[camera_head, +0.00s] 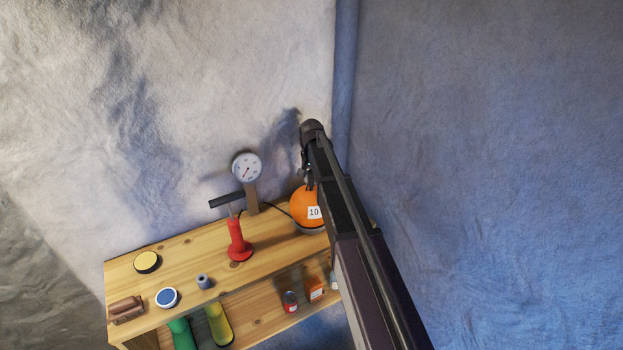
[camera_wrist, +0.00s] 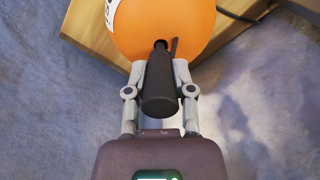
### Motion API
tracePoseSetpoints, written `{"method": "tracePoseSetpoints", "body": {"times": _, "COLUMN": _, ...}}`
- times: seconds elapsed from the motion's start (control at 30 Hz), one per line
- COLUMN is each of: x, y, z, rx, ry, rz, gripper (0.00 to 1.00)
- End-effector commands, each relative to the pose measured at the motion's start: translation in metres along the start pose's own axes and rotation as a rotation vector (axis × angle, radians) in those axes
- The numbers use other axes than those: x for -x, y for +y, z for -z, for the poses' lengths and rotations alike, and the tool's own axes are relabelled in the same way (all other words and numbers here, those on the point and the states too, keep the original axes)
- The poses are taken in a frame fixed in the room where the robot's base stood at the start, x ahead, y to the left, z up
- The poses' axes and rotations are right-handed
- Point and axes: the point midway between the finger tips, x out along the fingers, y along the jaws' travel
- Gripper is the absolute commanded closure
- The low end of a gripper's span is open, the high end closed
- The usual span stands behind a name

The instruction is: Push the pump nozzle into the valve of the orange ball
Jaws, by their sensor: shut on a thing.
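The orange ball (camera_head: 299,205) with a white "10" label sits at the right end of the wooden bench top, on a grey support. My arm covers its right side in the head view. The ball (camera_wrist: 185,22) fills the top of the wrist view. My gripper (camera_wrist: 160,66) is shut on the black pump nozzle (camera_wrist: 160,92). The nozzle points at the ball, and its narrower front end meets or overlaps the ball's edge. The valve is hidden, so I cannot tell how deep the tip is. The red pump (camera_head: 238,240) stands upright left of the ball.
A round gauge (camera_head: 246,167) on a post stands behind the pump, with a dark hose running toward the ball. A yellow-topped tin (camera_head: 147,262), blue-topped tin (camera_head: 167,298), small grey cylinder (camera_head: 203,281) and brown brush (camera_head: 127,310) lie left. Walls are close behind and right.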

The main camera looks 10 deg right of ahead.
Motion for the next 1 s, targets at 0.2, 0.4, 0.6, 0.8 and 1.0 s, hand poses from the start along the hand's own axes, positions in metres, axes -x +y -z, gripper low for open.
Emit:
{"method": "tracePoseSetpoints", "body": {"times": 0.2, "x": -0.006, "y": 0.0, "z": 0.0, "rx": 0.0, "ry": 0.0, "rz": 0.0, "gripper": 1.0}}
{"method": "tracePoseSetpoints", "body": {"times": 0.4, "x": -0.01, "y": 0.0, "z": 0.0, "rx": 0.0, "ry": 0.0, "rz": 0.0, "gripper": 1.0}}
{"method": "tracePoseSetpoints", "body": {"times": 0.6, "x": -0.014, "y": -0.001, "z": 0.0, "rx": 0.001, "ry": 0.0, "rz": 0.0, "gripper": 1.0}}
{"method": "tracePoseSetpoints", "body": {"times": 0.8, "x": -0.018, "y": -0.001, "z": 0.0, "rx": 0.001, "ry": 0.0, "rz": 0.0, "gripper": 1.0}}
{"method": "tracePoseSetpoints", "body": {"times": 1.0, "x": -0.023, "y": -0.001, "z": 0.0, "rx": 0.001, "ry": 0.0, "rz": 0.0, "gripper": 1.0}}
